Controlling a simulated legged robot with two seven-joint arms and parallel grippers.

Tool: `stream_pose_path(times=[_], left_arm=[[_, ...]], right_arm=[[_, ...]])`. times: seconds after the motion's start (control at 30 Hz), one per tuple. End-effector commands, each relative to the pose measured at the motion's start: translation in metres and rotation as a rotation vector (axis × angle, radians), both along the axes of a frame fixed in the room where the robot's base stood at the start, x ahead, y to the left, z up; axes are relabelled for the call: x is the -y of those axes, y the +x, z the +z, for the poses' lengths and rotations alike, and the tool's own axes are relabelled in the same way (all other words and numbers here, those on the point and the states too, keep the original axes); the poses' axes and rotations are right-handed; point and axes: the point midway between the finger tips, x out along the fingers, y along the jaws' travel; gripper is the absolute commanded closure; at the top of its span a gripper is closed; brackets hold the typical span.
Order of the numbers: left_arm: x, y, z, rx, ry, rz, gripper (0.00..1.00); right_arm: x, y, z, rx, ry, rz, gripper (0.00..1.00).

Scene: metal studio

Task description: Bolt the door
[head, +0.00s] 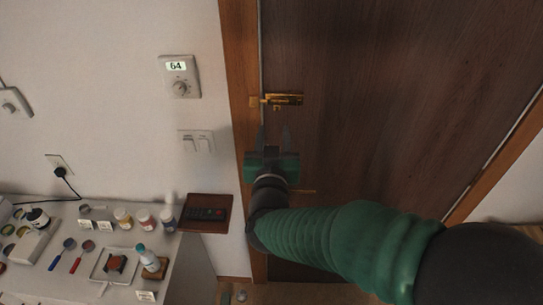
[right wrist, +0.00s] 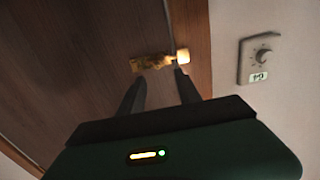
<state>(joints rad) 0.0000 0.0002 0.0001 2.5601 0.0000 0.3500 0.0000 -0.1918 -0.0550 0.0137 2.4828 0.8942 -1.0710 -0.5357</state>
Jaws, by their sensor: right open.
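The dark brown wooden door (head: 370,110) fills the middle and right of the head view, within a lighter wood frame (head: 238,70). A brass bolt (head: 284,99) is mounted near the door's left edge, with a brass catch (head: 254,102) on the frame beside it. My right gripper (head: 273,137) is just below the bolt, open and empty. In the right wrist view, its two fingers (right wrist: 160,85) point toward the bolt (right wrist: 152,63) and the brass catch (right wrist: 183,56). I cannot tell whether a fingertip touches the brass. My left gripper is not in view.
A thermostat (head: 180,77) and a light switch (head: 196,141) are on the wall left of the door. A white table (head: 190,262) holds jars and tools. A remote (head: 206,213) lies on a brown board. A brass door handle (head: 303,191) shows behind my right arm.

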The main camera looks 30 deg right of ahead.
Motion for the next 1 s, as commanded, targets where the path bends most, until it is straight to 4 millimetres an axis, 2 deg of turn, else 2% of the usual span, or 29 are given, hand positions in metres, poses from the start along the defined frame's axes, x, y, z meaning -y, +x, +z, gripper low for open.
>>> stream_pose_path(times=[0.13, 0.2, 0.37, 0.87, 0.97, 1.0], left_arm=[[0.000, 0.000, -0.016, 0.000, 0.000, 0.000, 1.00], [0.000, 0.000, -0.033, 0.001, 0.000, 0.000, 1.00], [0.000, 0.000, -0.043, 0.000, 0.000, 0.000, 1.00], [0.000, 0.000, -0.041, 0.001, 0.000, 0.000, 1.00], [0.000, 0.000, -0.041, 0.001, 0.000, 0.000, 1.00], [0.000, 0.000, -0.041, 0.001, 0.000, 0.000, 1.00]], right_arm=[[-0.023, -0.035, -0.004, 0.004, 0.001, 0.005, 0.60], [-0.028, -0.044, -0.008, 0.006, 0.001, 0.000, 0.60], [-0.036, -0.056, -0.004, 0.001, 0.001, 0.000, 0.60], [-0.038, -0.056, -0.001, -0.005, 0.000, 0.004, 0.60], [-0.046, -0.046, -0.012, -0.028, 0.013, 0.062, 0.60], [-0.054, -0.038, -0.021, -0.053, 0.025, 0.110, 0.60]])
